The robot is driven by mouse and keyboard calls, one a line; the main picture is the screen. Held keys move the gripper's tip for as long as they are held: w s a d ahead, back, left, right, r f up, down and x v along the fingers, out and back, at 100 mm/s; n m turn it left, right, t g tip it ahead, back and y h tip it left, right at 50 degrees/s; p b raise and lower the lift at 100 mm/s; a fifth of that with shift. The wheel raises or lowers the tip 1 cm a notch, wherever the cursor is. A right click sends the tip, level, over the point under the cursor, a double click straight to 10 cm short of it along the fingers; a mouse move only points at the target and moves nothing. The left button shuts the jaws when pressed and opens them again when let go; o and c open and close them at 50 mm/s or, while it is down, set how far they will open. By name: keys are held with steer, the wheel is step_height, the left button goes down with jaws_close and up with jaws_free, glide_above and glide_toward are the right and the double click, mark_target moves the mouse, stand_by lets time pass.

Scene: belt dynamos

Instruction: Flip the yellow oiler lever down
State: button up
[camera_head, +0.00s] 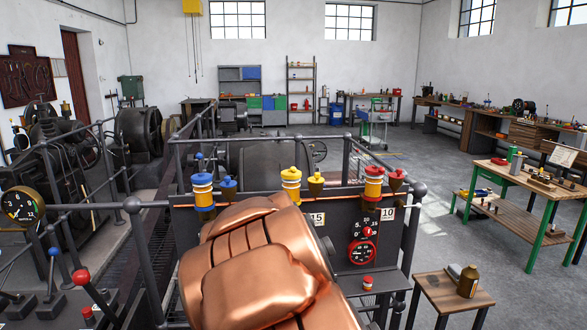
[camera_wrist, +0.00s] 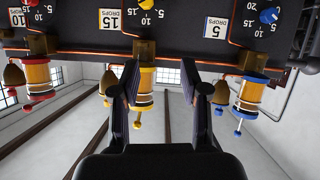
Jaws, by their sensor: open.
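The yellow oiler (camera_head: 291,186) stands on top of the dark panel, a glass cup with a yellow cap and a brass cup (camera_head: 315,184) beside it. In the wrist view, which is upside down, the yellow oiler (camera_wrist: 146,82) shows between my finger pads, nearer the left one. Its thin yellow-tipped lever (camera_wrist: 138,122) points down in that picture, so it stands up. My gripper (camera_wrist: 163,78) is open and empty; I cannot tell whether a pad touches the oiler. In the head view my copper arm hides the gripper and part of the panel.
A blue oiler (camera_head: 203,190) and a red oiler (camera_head: 373,183) flank the yellow one; both show in the wrist view, blue (camera_wrist: 250,92) at right, red (camera_wrist: 36,75) at left. Railings (camera_head: 135,250) stand at left. A small stool (camera_head: 440,292) stands at right.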

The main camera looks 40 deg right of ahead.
steer(key=w+d+r+t+h, duration=0.2)
steer(key=w+d+r+t, duration=0.15)
steer(key=d+r, duration=0.35)
steer(key=n+t+y+p, duration=0.2)
steer(key=n+t+y, duration=0.15)
steer(key=t, duration=0.45)
glide_toward(294, 172)
steer(key=w+r, duration=0.1)
steer(key=w, duration=0.2)
steer(key=shift+w+d+r+n+h, duration=0.35)
steer(key=shift+w+d+r+n, duration=0.15)
steer(key=shift+d, duration=0.1)
steer(key=shift+g, duration=0.25)
steer(key=shift+p+x, duration=1.3)
steer(key=shift+x, duration=1.9)
steer(key=shift+f, duration=0.1)
steer(key=shift+c, duration=0.2)
jaws_close()
